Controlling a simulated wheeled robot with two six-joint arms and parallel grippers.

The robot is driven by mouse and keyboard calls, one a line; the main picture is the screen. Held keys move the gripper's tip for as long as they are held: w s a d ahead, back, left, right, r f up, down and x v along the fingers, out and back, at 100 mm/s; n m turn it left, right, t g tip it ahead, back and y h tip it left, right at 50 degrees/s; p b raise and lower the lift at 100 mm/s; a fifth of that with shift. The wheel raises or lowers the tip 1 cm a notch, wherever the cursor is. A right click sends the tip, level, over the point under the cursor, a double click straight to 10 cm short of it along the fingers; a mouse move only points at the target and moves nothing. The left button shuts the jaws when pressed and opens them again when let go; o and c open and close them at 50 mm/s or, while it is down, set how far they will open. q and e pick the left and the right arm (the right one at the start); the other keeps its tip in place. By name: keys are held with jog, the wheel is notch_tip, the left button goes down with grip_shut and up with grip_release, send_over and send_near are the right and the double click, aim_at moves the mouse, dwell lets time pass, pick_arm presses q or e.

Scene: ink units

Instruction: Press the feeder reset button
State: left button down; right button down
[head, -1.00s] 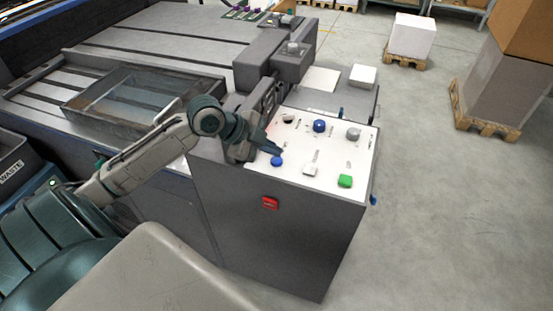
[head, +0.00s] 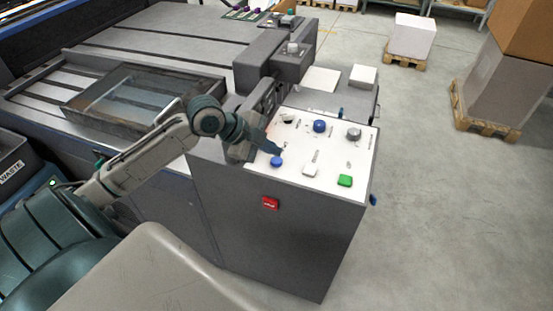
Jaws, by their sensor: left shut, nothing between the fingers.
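A white control panel (head: 328,155) tops a grey cabinet. It carries a blue button (head: 277,161) at its near left, a white button (head: 310,170) and a green button (head: 345,181) along the near edge. A blue knob (head: 320,126) and a grey knob (head: 354,133) sit in the far row, with a small dark switch at its left. The labels are too small to read, so I cannot tell which one is the feeder reset. My left gripper (head: 277,150) is shut and empty, its tip just above and behind the near blue button. Contact cannot be told. My right gripper is not in view.
A red button (head: 270,203) is on the cabinet's front face. A grey post with a knob (head: 293,50) stands behind the panel. A framed tray (head: 75,103) lies on the machine at left. Pallets with boxes (head: 485,125) stand at right, with open floor between.

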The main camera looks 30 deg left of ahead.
pick_arm(q)
jog(key=shift+f, duration=0.1)
dwell(0.3)
jog(key=shift+f, duration=0.3)
jog(key=shift+s, duration=0.15)
jog(key=shift+s+d+f+b, duration=0.15)
jog(key=shift+f+b, duration=0.15)
jog(key=shift+b, duration=0.2)
jog(key=shift+d+f, duration=0.1)
jog(key=shift+f, duration=0.25)
dwell(0.8)
